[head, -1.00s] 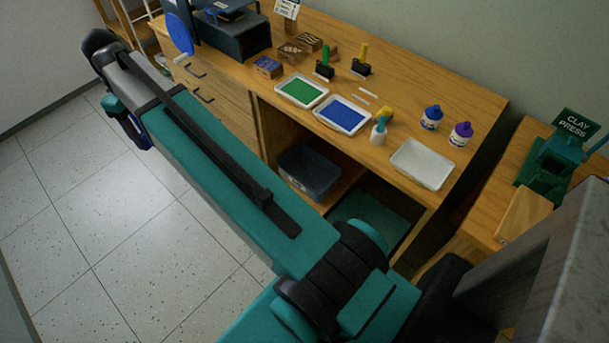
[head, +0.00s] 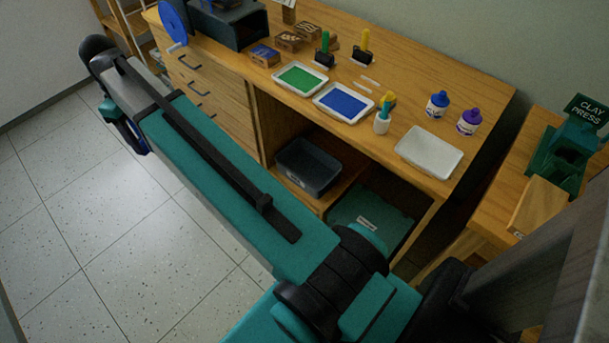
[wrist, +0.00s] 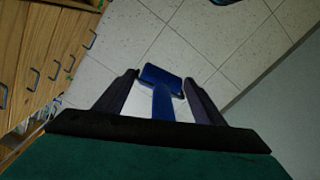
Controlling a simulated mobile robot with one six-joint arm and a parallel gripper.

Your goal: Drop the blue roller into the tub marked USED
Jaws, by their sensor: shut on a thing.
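In the wrist view my gripper (wrist: 161,77) is shut on the blue roller (wrist: 162,76). The roller's blue head shows beyond the fingertips and its handle runs back between the fingers, over bare floor. In the head view my arm reaches to the upper left, and its end hides most of the gripper. A dark grey tub (head: 308,170) stands on a shelf in the desk's open bay, with a small pale label on its front. A green tub or box (head: 378,205) with a pale label sits lower to its right. I cannot read either label, so I cannot tell which says USED.
The wooden desk (head: 420,90) carries a green paint tray (head: 300,78), a blue paint tray (head: 342,103), an empty white tray (head: 429,152), upright rollers and bottles. A clay press (head: 565,150) stands at right. Drawers (head: 208,90) flank the bay. The floor (head: 105,225) at left is clear.

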